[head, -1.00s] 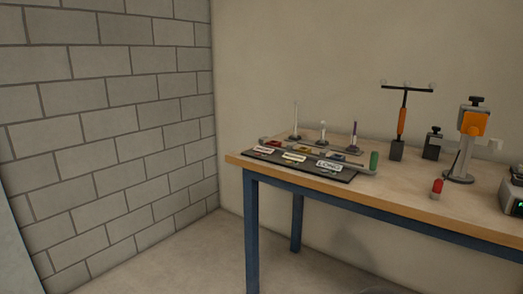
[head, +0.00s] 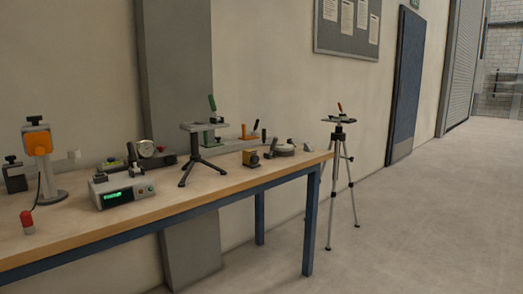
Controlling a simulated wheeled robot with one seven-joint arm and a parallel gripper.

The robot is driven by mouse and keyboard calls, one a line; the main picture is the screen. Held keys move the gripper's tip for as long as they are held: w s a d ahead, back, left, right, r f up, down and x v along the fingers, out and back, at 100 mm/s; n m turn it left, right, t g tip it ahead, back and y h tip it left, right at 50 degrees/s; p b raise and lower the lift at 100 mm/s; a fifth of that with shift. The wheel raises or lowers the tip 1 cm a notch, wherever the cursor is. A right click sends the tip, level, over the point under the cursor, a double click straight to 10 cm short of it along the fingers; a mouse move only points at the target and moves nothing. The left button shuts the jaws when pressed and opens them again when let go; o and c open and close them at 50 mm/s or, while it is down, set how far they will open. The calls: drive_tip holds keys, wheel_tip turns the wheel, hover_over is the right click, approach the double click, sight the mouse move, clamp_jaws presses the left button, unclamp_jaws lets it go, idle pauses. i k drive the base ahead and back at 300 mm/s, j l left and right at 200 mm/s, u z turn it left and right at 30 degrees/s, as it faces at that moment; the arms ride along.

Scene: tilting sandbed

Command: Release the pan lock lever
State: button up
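A silver tripod (head: 336,180) stands upright on the floor just past the right end of the workbench. Its dark head carries a flat plate (head: 339,120), with a small red-tipped handle (head: 340,106) sticking up from it. A second, low black tripod (head: 202,162) stands on the bench with a grey flat top (head: 204,127) and a dark handle with green (head: 212,103) above or behind it. I cannot tell which small part is the pan lock lever, or its position. My gripper is out of view.
The wooden workbench (head: 120,231) runs across the left. It holds a meter box with green display (head: 122,188), an orange-headed stand (head: 37,139), a red-capped piece (head: 27,222) and green and orange levers (head: 249,131). The floor (head: 420,220) to the right is clear.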

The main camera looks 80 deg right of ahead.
sight(276, 139)
drive_tip(key=z, duration=3)
